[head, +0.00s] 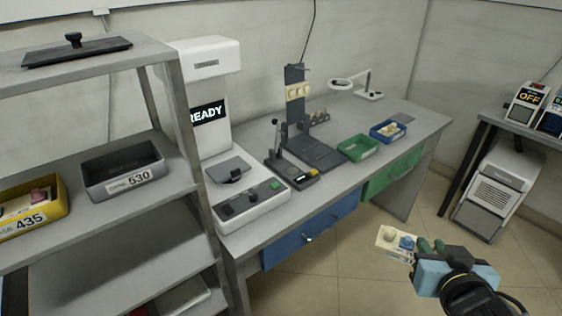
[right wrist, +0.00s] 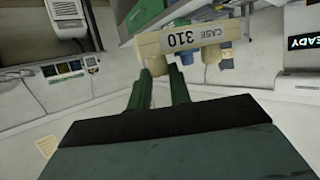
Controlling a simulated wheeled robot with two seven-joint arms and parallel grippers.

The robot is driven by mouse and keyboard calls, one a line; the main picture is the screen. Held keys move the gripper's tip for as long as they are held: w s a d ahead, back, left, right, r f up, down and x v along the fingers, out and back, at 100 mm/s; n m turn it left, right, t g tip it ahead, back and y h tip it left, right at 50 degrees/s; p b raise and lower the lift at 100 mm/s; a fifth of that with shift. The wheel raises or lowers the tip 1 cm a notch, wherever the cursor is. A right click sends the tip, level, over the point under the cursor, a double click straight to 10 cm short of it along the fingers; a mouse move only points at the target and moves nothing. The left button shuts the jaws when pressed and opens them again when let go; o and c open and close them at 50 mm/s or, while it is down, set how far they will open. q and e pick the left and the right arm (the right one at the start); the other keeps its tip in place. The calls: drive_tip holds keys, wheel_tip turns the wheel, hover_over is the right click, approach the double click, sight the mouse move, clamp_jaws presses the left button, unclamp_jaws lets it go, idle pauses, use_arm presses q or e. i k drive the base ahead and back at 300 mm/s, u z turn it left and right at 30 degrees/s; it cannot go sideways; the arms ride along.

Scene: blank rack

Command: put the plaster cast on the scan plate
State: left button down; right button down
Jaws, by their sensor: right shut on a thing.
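The plaster cast (head: 387,233) is a cream piece with a blue part, at the lower right of the head view. In the right wrist view the cast (right wrist: 205,37) shows a label reading CASE 310. My right gripper (head: 424,246) is shut on the cast and holds it in the air over the floor, in front of the bench. A dark grey plate (head: 229,169), which looks like the scan plate, sits on the white machine whose screen reads READY. No cast shows on it. My left gripper is not in view.
A grey shelf rack (head: 120,205) stands at the left with a yellow bin (head: 36,226) and a grey bin (head: 107,189). The bench (head: 345,185) also bears a dark stand (head: 318,153), a green tray (head: 351,157) and a blue tray (head: 381,139). Another bench stands at the far right.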

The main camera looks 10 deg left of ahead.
sight(227, 167)
drive_tip(key=u, duration=0.85)
drive_tip(key=i, duration=1)
